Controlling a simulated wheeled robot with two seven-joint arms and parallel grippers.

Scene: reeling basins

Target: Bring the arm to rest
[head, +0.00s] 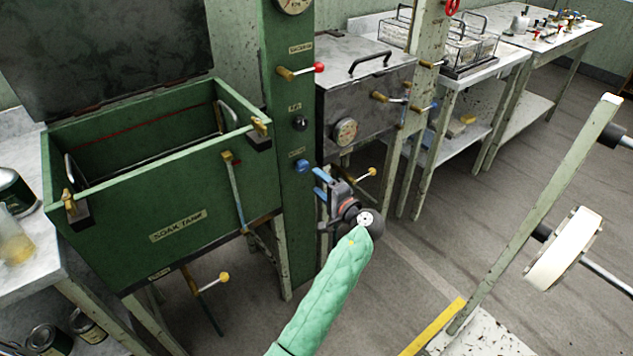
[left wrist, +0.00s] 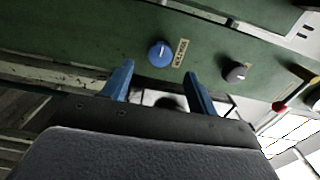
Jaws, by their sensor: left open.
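My left gripper (head: 319,184) is at the end of the green-sleeved arm, in front of the green control column (head: 283,200). Its two blue fingers stand apart with nothing between them; they also show in the left wrist view (left wrist: 159,72). A blue knob (head: 302,166) on the column is close to the fingertips and shows just beyond them in the left wrist view (left wrist: 160,54). I see a gap between the fingers and the knob in the left wrist view. My right gripper is in neither view.
A green soak tank (head: 180,215) with its lid up stands left of the column. A black knob (head: 300,123) and a red-tipped lever (head: 319,68) sit higher on the column. A grey metal basin (head: 338,80) stands right. Open floor (head: 440,230) lies right of the arm.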

